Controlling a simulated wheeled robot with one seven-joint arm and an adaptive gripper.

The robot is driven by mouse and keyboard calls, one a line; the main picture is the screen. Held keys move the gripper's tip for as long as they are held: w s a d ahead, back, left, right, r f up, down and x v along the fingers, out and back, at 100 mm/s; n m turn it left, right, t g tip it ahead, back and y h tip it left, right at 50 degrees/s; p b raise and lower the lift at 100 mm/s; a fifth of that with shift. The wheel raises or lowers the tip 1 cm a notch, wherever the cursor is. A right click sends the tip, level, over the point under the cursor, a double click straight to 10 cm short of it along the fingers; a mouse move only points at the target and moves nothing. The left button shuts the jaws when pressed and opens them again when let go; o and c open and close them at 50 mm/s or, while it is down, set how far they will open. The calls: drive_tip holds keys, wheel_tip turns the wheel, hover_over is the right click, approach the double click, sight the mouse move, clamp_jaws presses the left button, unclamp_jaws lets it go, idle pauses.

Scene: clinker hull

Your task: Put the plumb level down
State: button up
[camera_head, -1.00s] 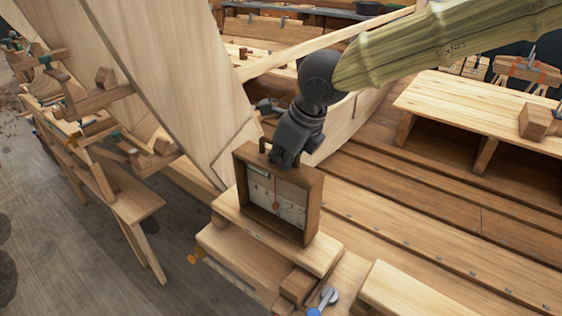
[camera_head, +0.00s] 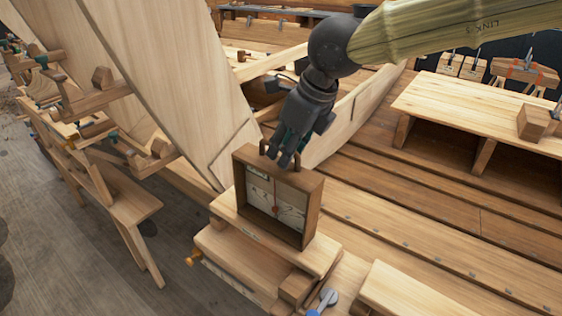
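The plumb level (camera_head: 275,233) is an upright dark wooden box frame with a pale dial, a thin line and a red bob inside. It stands on a light wooden block (camera_head: 285,250) near the middle of the picture. A handle (camera_head: 264,147) shows on its top edge, partly hidden by my fingers. My gripper (camera_head: 283,158) is at the handle, pointing down, with its dark fingertips spread and seemingly open. I cannot tell whether a finger still touches the handle.
The pale planked hull (camera_head: 175,85) rises close behind and left of the level. A blue-handled clamp (camera_head: 325,300) lies in front. A trestle with clamps (camera_head: 125,205) stands at left. Planked decking (camera_head: 430,235) and a bench (camera_head: 470,105) lie to the right.

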drive_tip(key=b+v, duration=0.1)
drive_tip(key=v, duration=0.6)
drive_tip(key=shift+r, duration=0.1)
